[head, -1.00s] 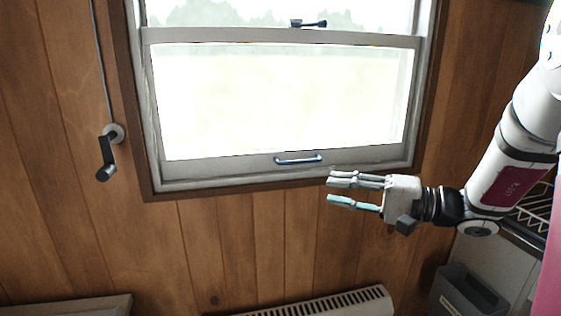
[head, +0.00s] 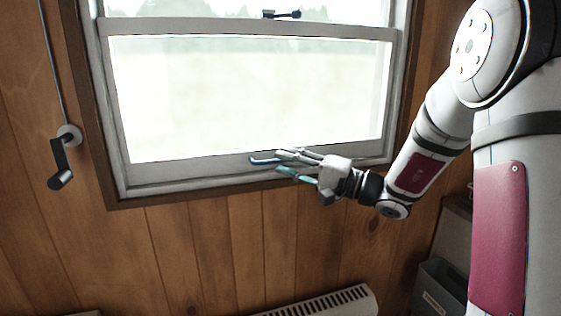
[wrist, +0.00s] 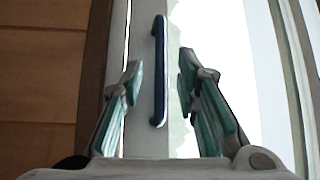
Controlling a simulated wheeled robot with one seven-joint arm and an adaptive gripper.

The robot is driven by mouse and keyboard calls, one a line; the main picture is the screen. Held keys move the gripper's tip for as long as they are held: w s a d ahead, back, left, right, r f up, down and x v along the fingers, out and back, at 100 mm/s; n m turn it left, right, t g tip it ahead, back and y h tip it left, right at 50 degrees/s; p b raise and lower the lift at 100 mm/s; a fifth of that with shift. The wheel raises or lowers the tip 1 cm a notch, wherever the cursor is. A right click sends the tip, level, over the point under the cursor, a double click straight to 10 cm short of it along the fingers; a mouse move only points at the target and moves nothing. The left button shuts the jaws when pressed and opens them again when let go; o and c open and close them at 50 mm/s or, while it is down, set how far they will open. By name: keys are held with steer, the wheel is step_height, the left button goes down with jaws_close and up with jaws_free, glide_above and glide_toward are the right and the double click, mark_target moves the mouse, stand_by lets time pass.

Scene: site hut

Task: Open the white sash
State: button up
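The white sash (head: 190,172) is the lower window panel and sits down in its frame. Its blue bar handle (head: 262,161) is on the bottom rail, and my gripper hides its right part in the head view. My gripper (head: 279,162) is at the handle's right side. In the wrist view the handle (wrist: 159,72) lies lengthwise between the two open fingers of my gripper (wrist: 158,82), with gaps on both sides. A dark-blue latch (head: 282,14) sits on the sash's top rail; its exact setting is hard to tell.
A crank handle (head: 62,165) on a rod hangs on the wood wall at left. A white heater (head: 322,303) stands below the window, and a grey bin (head: 440,290) is at lower right. The wall below the sash is clear.

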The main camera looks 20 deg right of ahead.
mark_target(280, 71)
steer(key=shift+x, duration=1.05)
jaws_close()
step_height(280, 71, up, 20)
steer(key=p, duration=0.5)
steer(key=shift+p, duration=0.3)
jaws_free()
steer(key=shift+f, duration=0.1)
